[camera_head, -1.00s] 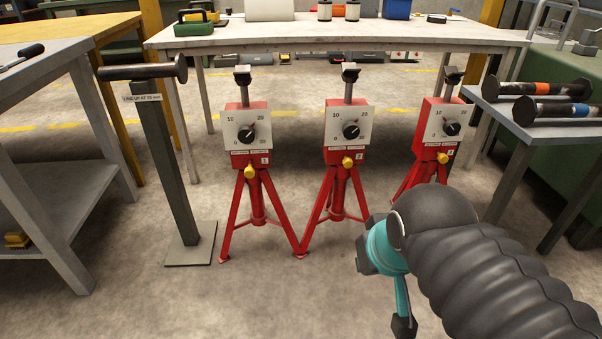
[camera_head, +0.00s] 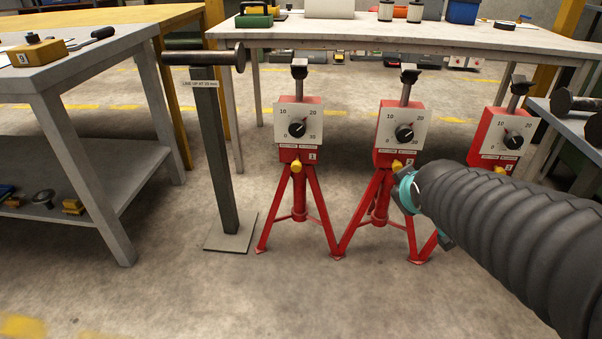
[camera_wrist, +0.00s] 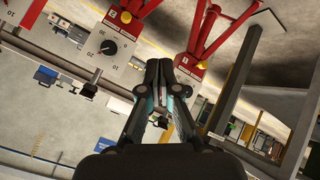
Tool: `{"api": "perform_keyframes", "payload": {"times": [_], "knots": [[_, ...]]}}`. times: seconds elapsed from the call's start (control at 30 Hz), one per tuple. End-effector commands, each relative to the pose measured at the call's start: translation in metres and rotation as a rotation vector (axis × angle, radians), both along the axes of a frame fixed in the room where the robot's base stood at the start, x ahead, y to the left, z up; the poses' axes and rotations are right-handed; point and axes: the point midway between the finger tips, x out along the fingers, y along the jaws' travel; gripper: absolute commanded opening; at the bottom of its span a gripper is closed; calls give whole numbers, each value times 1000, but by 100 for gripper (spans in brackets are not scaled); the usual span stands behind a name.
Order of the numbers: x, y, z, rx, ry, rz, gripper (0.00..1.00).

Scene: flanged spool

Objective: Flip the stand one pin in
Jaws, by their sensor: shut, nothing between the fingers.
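Stand one (camera_head: 299,130), a red tripod labelled 1, stands upright left of the other two stands in the head view. It has a dial plate, a dark top on a post and a yellow pin knob (camera_head: 296,167) below the dial. How deep the pin sits I cannot tell. In the wrist view, which is turned nearly upside down, stand one (camera_wrist: 191,62) is beyond the fingertips and partly hidden by them. My gripper (camera_wrist: 159,64) is shut and empty, apart from the stand as far as I can tell.
Stand two (camera_head: 404,130) and stand three (camera_head: 503,135) are to the right. A grey post (camera_head: 216,150) on a floor plate carries a dark spool left of stand one. A grey bench (camera_head: 95,80) is farther left, a long table (camera_head: 400,35) behind. Front floor is clear.

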Motion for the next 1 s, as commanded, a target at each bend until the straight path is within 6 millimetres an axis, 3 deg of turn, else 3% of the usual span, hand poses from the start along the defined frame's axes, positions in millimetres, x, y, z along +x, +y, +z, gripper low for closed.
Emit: {"api": "perform_keyframes", "payload": {"times": [0.03, 0.2, 0.4, 0.5, 0.7, 0.83, 1.0], "knots": [[23, 2, -11, -51, -27, 61, 0], [92, 20, -32, -225, -163, 286, 0], [155, 54, -70, -400, -341, 553, 0], [178, 75, -93, -470, -440, 681, 0], [202, 117, -143, -573, -662, 903, 0], [204, 139, -171, -607, -801, 999, 0], [199, 155, -192, -625, -926, 1060, 0]]}}
